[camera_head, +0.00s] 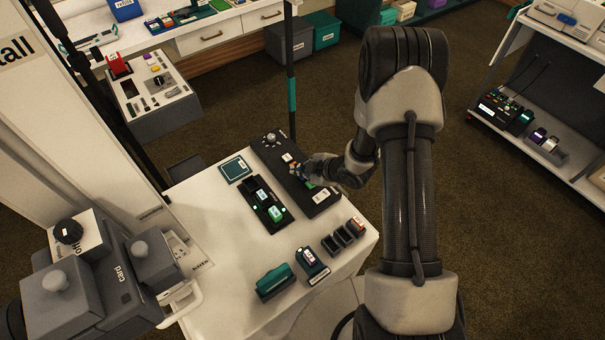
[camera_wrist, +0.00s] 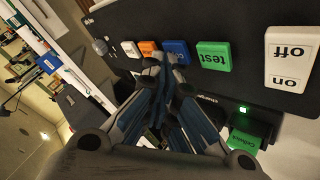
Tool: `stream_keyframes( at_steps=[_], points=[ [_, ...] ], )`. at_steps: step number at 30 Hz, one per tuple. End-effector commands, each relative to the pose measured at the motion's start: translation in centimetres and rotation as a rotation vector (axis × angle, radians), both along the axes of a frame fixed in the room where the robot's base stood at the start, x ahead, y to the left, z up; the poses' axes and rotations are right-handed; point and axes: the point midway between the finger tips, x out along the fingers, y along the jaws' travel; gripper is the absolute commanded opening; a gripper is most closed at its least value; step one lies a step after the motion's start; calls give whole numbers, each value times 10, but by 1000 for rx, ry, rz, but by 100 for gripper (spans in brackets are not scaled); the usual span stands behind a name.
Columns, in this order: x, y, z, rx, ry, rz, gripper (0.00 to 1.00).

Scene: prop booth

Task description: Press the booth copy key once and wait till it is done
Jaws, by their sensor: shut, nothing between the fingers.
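A black control panel (camera_head: 268,152) lies on the white table, and my gripper (camera_head: 304,171) is low over its middle. In the wrist view the panel (camera_wrist: 215,25) carries a row of keys, upside down. They are a white key (camera_wrist: 130,49), an orange key (camera_wrist: 149,48), a blue key (camera_wrist: 180,47) and a green "test" key (camera_wrist: 214,55). The blue key's label is partly hidden by my fingers; I cannot read it as "copy" for certain. My gripper (camera_wrist: 166,62) is shut and empty, its tips at the blue key. I cannot tell whether they touch it.
A white off/on switch (camera_wrist: 291,58) is on the panel. A small green light (camera_wrist: 242,110) glows near a green block (camera_wrist: 244,141). On the table are a black tray (camera_head: 262,204), a teal stapler-like object (camera_head: 275,281) and several small dark blocks (camera_head: 331,244).

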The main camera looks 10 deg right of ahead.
Motion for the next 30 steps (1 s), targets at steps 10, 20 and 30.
stream_keyframes(
  at_steps=[10, 20, 30],
  points=[
    [0, 0, 14, 0, 0, 0, 0],
    [0, 0, 17, 0, 0, 0, 0],
    [0, 0, 51, 0, -2, 1, 0]
  ],
)
